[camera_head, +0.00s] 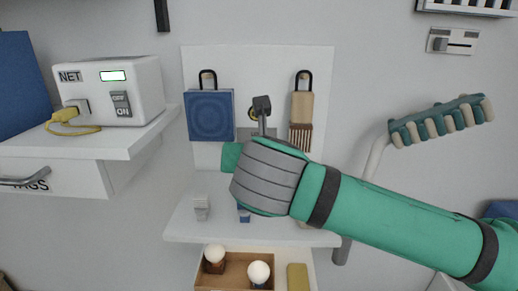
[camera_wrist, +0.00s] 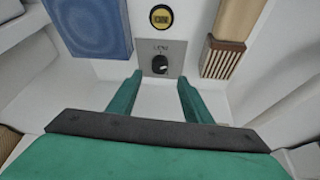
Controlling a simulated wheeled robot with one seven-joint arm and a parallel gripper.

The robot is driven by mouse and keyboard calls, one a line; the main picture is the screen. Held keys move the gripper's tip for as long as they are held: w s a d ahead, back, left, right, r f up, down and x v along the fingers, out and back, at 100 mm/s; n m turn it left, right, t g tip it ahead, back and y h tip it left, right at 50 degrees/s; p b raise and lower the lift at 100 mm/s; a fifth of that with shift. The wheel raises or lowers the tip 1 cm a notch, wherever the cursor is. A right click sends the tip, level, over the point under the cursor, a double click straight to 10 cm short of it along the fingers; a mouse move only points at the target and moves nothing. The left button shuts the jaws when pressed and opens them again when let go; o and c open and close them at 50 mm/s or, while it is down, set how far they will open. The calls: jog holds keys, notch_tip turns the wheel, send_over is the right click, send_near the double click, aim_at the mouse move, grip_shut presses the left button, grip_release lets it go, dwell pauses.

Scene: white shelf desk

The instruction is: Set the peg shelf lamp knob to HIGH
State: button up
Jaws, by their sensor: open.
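The dark round knob (camera_wrist: 160,65) sits on a grey plate (camera_wrist: 171,50) on the wall panel in the wrist view. Small marks above the knob are too small to read, and I cannot tell its setting. My gripper (camera_wrist: 160,78) is open, with its two green fingers on either side below the knob and a gap between them. I cannot tell whether either finger touches the plate. In the head view the plate (camera_head: 244,134) shows partly, left of a dark post on my arm; the knob and my fingertips are hidden there.
A blue panel (camera_head: 210,115) hangs left of the plate and a brown brush (camera_head: 301,112) right. A white NET box (camera_head: 108,90) stands on the left shelf. Below are a lower shelf (camera_head: 185,228) and an open tray (camera_head: 237,272).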

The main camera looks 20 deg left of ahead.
jog(key=x, duration=0.6)
jog(key=shift+w+a+f, duration=0.1)
jog(key=shift+w+a, duration=0.1)
jog(key=shift+a, duration=0.05)
jog(key=shift+w+f, duration=0.15)
jog(key=shift+w, duration=0.3)
jog(key=shift+s, duration=0.1)
jog(key=c, duration=1.1)
